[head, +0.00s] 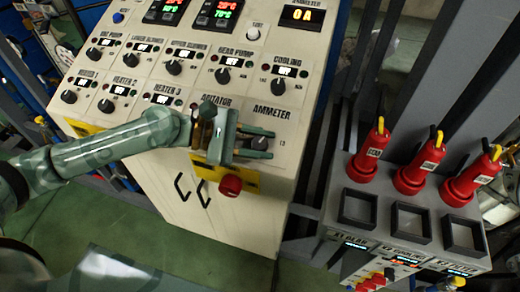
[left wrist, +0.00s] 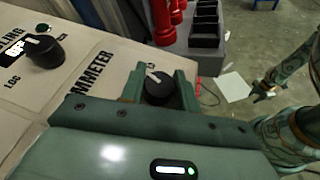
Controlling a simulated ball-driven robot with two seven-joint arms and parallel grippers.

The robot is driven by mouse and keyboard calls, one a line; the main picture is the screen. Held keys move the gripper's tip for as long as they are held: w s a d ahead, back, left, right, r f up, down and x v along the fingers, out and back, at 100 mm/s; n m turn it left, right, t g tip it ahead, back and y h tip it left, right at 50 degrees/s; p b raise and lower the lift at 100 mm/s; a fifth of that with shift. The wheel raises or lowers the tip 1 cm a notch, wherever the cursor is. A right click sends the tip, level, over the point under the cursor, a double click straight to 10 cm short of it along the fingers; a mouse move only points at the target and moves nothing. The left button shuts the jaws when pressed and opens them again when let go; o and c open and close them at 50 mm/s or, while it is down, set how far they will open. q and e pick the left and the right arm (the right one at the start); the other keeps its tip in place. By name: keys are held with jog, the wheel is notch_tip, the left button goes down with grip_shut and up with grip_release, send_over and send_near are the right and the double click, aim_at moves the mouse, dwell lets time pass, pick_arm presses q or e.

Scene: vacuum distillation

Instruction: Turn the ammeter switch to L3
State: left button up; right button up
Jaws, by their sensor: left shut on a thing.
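The control panel (head: 140,75) has an AMMETER label (head: 272,114) at its lower right. Below it is the black ammeter switch (head: 257,144), partly hidden by my left gripper (head: 268,144). In the left wrist view the switch (left wrist: 159,92) sits between the two green fingers of my left gripper (left wrist: 160,86), which is shut on it. Its white pointer mark points to the upper left in that view. A small L3 mark (head: 283,142) shows to the right of the fingers. The ammeter display (head: 301,16) reads 0A. My right gripper (left wrist: 262,91) shows small at the right.
Several other black knobs, such as the cooling knob (head: 279,87), are on the panel. A red button (head: 231,185) sits below my left gripper. To the right is a grey rack (head: 395,185) with square holders and red devices (head: 415,168).

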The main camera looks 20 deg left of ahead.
pick_arm(q)
jog(key=shift+r+m+g+p, duration=0.2)
jog(key=shift+m+g+p, duration=0.25)
jog(key=shift+m+g, duration=0.6)
jog(key=m+g+y+p, duration=0.1)
jog(key=m+g+p, duration=0.1)
jog(key=g+p, duration=0.1)
jog(key=shift+m+g, duration=0.35)
jog(key=shift+g, duration=0.1)
jog(key=shift+f+m+g+y+p, duration=0.15)
jog(key=shift+m+g+y+p, duration=0.65)
jog(key=shift+p, duration=0.4)
jog(key=shift+s+f+m+g, duration=0.1)
jog(key=shift+m+g, duration=0.2)
jog(key=shift+f, duration=0.1)
jog(key=o, duration=0.7)
jog(key=shift+d, duration=0.1)
